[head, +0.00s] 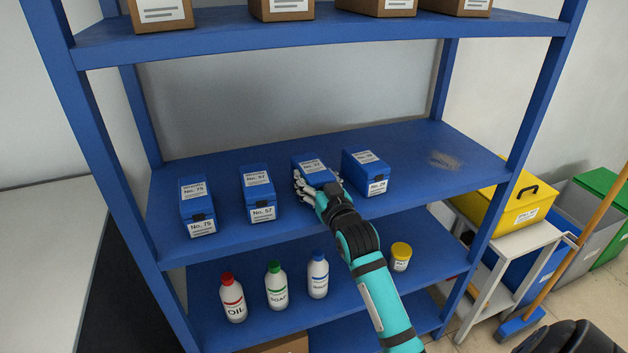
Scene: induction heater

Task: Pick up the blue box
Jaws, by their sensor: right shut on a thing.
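Several blue boxes with white labels stand in a row on the middle shelf of a blue rack. My right gripper (315,186) is shut on the third blue box (313,166) from the left, at its front. The hand hides this box's front label, and the box appears to rest on the shelf. A blue box marked No. 75 (196,207) and one marked No. 57 (258,193) stand to its left. Another blue box (366,173) stands close on its right. My left gripper is not in view.
The shelf (440,150) is free at right. Below stand a red-capped bottle (232,298), a green-capped bottle (276,285), a blue-capped bottle (318,275) and a yellow-lidded jar (400,256). Cardboard boxes (281,9) fill the top shelf. A yellow case (512,205) stands right of the rack.

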